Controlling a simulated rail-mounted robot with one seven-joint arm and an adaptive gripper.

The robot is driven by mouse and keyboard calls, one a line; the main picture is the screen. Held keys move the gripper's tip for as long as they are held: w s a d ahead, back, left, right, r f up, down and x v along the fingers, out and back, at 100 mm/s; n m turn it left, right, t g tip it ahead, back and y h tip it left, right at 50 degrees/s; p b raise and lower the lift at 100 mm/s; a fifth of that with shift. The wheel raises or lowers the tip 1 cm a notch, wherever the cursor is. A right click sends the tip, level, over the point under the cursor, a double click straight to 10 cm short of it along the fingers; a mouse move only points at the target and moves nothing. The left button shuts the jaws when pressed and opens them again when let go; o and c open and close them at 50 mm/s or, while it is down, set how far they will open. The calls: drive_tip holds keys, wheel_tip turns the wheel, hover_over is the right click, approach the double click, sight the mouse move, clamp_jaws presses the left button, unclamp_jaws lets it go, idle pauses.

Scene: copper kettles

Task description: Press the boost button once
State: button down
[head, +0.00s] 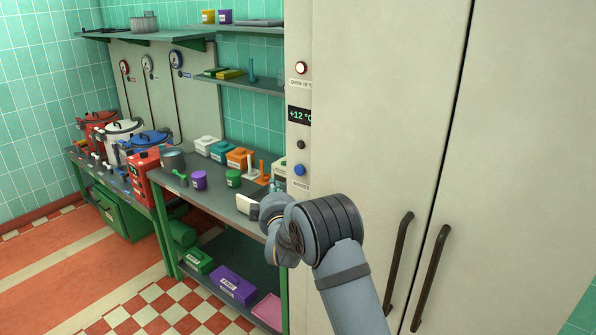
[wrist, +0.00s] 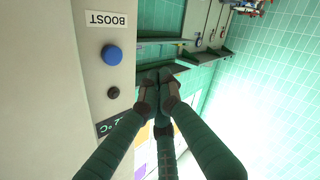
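The boost button is a round blue button (head: 299,169) on the narrow control strip of the tall pale cabinet. In the wrist view the blue button (wrist: 112,55) is at upper left, beside an upside-down label (wrist: 107,20) reading BOOST. My gripper (wrist: 162,76) shows dark green fingers with their tips drawn together and nothing between them. The tips are to the right of the button in the wrist view, apart from it. In the head view my wrist is just below and left of the button, and the fingers are mostly hidden.
Above the button are a dark knob (head: 301,145), a display (head: 299,116) reading +12 °C and a lit round lamp (head: 301,68). The cabinet has long dark handles (head: 398,262). Left of it, a workbench (head: 208,207) holds several tins and tools, with a shelf (head: 240,85) above.

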sight(294, 169)
drive_tip(key=w+d+p, duration=0.2)
drive_tip(key=w+d, duration=0.2)
drive_tip(key=w, duration=0.2)
drive_tip(key=shift+w+d, duration=0.25)
drive_tip(key=shift+d, duration=0.1)
drive_tip(key=shift+w+d+f+b, duration=0.1)
drive_tip(key=shift+w+b, duration=0.05)
drive_tip(key=shift+b, duration=0.15)
idle(1.1)
drive_tip(key=shift+w+d, duration=0.15)
drive_tip(key=shift+w, duration=0.1)
drive_tip(key=shift+w+d+b, duration=0.3)
drive_tip(key=shift+w+b, duration=0.05)
drive_tip(key=shift+b, duration=0.2)
idle(0.8)
drive_tip(key=shift+s+a, duration=0.15)
drive_tip(key=shift+s+a+b, duration=0.35)
drive_tip(key=shift+s+b, duration=0.25)
drive_tip(key=shift+b, duration=0.25)
